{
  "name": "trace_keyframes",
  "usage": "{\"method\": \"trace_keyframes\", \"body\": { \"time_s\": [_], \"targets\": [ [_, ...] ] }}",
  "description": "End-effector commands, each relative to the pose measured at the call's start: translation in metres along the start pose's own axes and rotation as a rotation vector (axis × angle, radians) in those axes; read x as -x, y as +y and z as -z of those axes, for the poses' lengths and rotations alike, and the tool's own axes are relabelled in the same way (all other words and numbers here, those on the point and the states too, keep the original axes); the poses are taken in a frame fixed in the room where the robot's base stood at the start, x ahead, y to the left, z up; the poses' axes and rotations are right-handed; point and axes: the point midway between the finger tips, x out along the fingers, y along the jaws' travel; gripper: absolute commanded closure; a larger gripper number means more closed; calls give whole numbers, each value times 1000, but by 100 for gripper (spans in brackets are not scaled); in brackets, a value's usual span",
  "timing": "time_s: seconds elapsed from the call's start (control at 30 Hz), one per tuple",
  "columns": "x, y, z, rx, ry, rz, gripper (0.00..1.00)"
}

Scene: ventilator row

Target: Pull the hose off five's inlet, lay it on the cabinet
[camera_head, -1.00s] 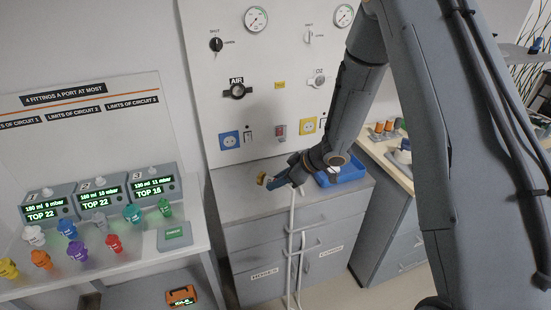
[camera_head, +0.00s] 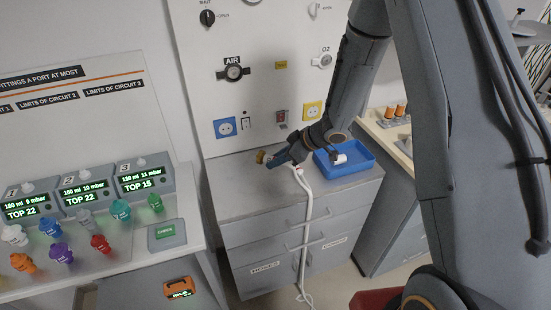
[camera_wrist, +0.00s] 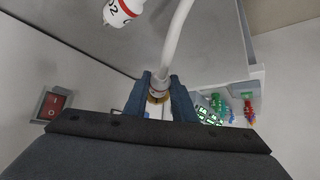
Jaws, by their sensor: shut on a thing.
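My gripper (camera_head: 270,158) is shut on the end of a white hose, over the grey cabinet (camera_head: 235,195) top. A brass fitting (camera_head: 262,156) shows at its fingertips. The wrist view shows the brass collar (camera_wrist: 158,92) between the jaws and the white hose (camera_wrist: 178,40) curving up from it. The hose (camera_head: 306,225) also hangs down past the drawer fronts to the floor in the head view. A white and red piece marked O2 (camera_wrist: 122,10) is at the top of the wrist view. Contact between hose end and cabinet top cannot be told. Ventilator five is not identifiable.
A blue tray (camera_head: 368,169) holding a white item sits on the cabinet's right. The wall panel with AIR (camera_head: 232,71) and O2 (camera_head: 324,60) outlets stands behind. A table at left carries numbered displays (camera_head: 88,192) and coloured fittings. The cabinet top's front left is clear.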

Motion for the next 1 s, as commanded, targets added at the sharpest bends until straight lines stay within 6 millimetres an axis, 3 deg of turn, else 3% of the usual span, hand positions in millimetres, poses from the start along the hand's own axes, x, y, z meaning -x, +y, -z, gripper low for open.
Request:
{"method": "trace_keyframes", "body": {
  "time_s": [0.5,0.9,0.93,1.0],
  "targets": [
    [-34,-1,-29,3,0,3,100],
    [-37,-1,-32,4,1,2,100],
    [-37,-1,-32,3,1,2,74],
    [-37,-1,-32,3,1,2,63]
  ]
}}
